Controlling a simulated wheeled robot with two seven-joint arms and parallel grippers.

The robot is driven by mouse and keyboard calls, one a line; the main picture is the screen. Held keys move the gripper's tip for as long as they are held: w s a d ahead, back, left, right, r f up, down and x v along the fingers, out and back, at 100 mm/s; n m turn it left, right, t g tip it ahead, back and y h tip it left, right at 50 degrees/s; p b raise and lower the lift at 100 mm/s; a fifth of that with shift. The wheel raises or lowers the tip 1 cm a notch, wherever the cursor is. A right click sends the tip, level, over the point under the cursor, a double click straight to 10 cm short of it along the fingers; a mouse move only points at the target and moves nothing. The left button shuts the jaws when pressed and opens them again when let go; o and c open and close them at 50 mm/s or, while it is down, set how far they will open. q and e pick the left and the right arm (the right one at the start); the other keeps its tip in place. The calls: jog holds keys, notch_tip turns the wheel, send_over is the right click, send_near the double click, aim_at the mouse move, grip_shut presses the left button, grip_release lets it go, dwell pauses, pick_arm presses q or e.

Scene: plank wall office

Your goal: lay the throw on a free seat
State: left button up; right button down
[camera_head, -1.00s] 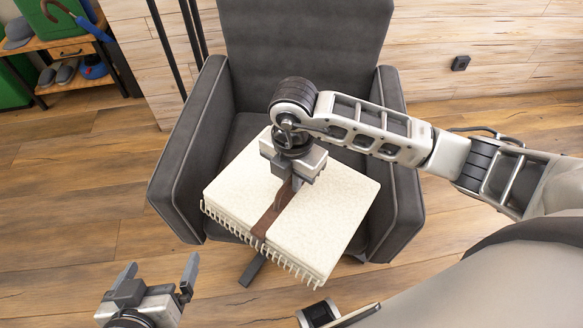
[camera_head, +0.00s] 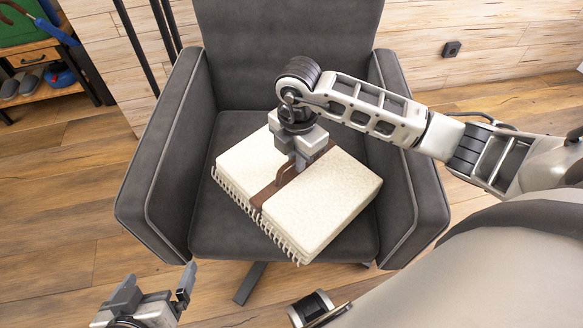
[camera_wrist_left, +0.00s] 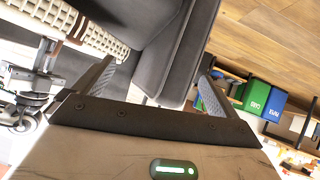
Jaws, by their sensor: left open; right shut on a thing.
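The throw (camera_head: 325,205) is a folded cream blanket with a fringed edge and a brown strap with a handle. It is over the seat of the dark grey armchair (camera_head: 225,140), turned at an angle. My right gripper (camera_head: 298,163) is shut on the strap's handle from above. I cannot tell whether the throw touches the cushion. My left gripper (camera_head: 150,292) is open and empty at the lower left, in front of the chair. In the left wrist view, part of the throw's fringe (camera_wrist_left: 98,38) shows at the top left, beside the chair (camera_wrist_left: 165,60).
A low wooden shelf (camera_head: 45,95) with shoes and a blue cap stands at the far left. Dark poles (camera_head: 150,35) stand behind the chair's left side. The left wrist view shows green and blue bins (camera_wrist_left: 258,97). Wooden floor lies open left of the chair.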

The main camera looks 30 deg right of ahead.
jog(key=shift+w+d+f+b, duration=0.35)
jog(key=shift+w+f+b, duration=0.25)
jog(key=shift+f, duration=0.2)
jog(key=shift+w+d+f+b, duration=0.1)
jog(key=shift+w+f+b, duration=0.05)
jog(key=shift+f+b, duration=0.35)
jog(key=shift+w+d+f+b, duration=0.1)
jog(key=shift+f+b, duration=0.35)
notch_tip(320, 180, down, 2)
jog(key=shift+b, duration=1)
pick_arm(q)
jog(key=w+d+f, duration=0.1)
jog(key=w+f+h, duration=0.1)
jog(key=shift+d+f+t, duration=0.3)
jog(key=shift+d, duration=0.1)
pick_arm(e)
jog(key=shift+r, duration=0.15)
jog(key=shift+f, duration=0.2)
jog(key=c, duration=1.5)
grip_release()
